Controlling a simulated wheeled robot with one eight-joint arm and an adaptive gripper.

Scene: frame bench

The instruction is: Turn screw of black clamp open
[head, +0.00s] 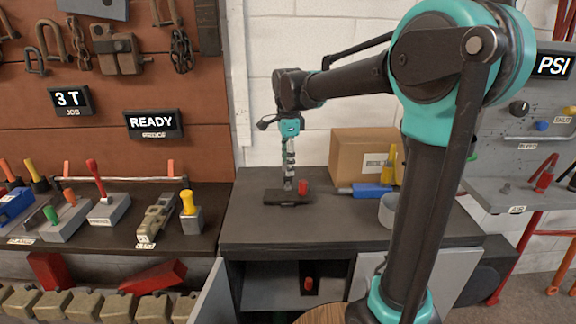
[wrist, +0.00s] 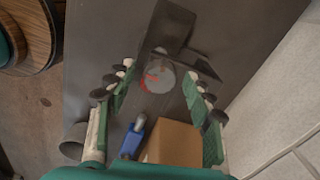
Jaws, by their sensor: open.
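A low black piece (head: 280,198), which looks like the black clamp, lies on the dark bench top below my gripper (head: 289,186). A small red part (head: 303,187) stands right beside it. In the wrist view the black clamp (wrist: 168,28) is at the top, with a round grey disc (wrist: 158,80) bearing a red mark in front of it; I cannot tell whether this is the screw's end. My gripper (wrist: 160,76) is open, its green-padded fingers on either side of the disc with gaps. Whether the fingertips touch anything is unclear.
A cardboard box (head: 358,157) and a blue tool (head: 367,190) lie behind right on the bench. A grey cup (head: 388,211) stands near the right side. The front bench top (head: 290,232) is clear. An open cabinet door (head: 207,298) hangs below left.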

